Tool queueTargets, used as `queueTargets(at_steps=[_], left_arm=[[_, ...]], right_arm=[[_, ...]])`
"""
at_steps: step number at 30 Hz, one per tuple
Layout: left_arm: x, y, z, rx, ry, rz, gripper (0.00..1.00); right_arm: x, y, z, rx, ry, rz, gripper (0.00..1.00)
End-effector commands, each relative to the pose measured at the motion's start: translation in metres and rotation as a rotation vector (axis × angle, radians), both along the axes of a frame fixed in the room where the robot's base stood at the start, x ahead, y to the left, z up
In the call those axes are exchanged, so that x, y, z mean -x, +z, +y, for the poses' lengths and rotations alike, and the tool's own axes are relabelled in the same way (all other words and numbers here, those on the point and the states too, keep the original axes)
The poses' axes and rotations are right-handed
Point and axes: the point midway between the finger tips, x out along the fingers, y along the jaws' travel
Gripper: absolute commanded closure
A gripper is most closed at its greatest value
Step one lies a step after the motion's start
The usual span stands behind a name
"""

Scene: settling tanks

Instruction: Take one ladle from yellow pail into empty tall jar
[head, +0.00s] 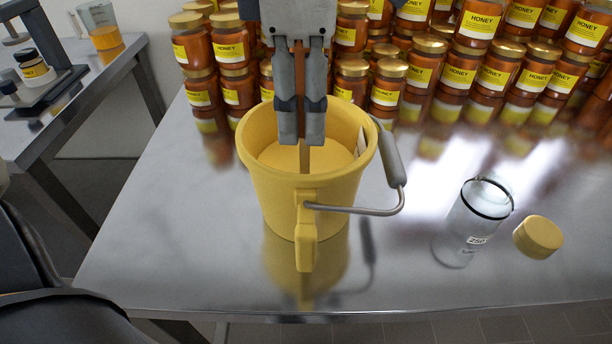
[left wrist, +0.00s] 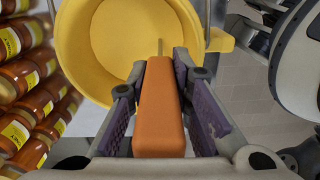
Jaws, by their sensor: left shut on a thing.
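The yellow pail (head: 262,190) stands on the steel table, partly filled with yellow-amber contents; its inside also shows in the left wrist view (left wrist: 108,45). My left gripper (head: 302,138) points down over the pail, its fingertips at about rim height. It is shut on the orange handle of the ladle (left wrist: 158,110). A thin brown part of the ladle (head: 304,158) runs down from the fingertips towards the contents; its bowl is hidden. The clear tall jar (head: 470,225), with a dark ring near its top and a small label, stands open and looks empty at the right. My right gripper is not in view.
A yellow lid (head: 538,236) lies right of the jar. Stacked honey jars (head: 480,75) line the back. The pail's metal bail with a grey grip (head: 392,160) sticks out to the right. The table between pail and jar is clear. A side table (head: 75,90) stands left.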

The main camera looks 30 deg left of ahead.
Motion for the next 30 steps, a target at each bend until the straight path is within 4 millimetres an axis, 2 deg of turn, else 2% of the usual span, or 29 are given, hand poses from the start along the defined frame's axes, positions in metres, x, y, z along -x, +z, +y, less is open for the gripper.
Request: queueTargets(at_steps=[8,30], left_arm=[[0.000,0.002,0.000,0.000,0.000,-0.001,1.00],[0.000,0.059,0.000,0.000,0.000,-0.001,1.00]], right_arm=[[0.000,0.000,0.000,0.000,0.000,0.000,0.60],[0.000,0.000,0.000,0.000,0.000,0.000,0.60]])
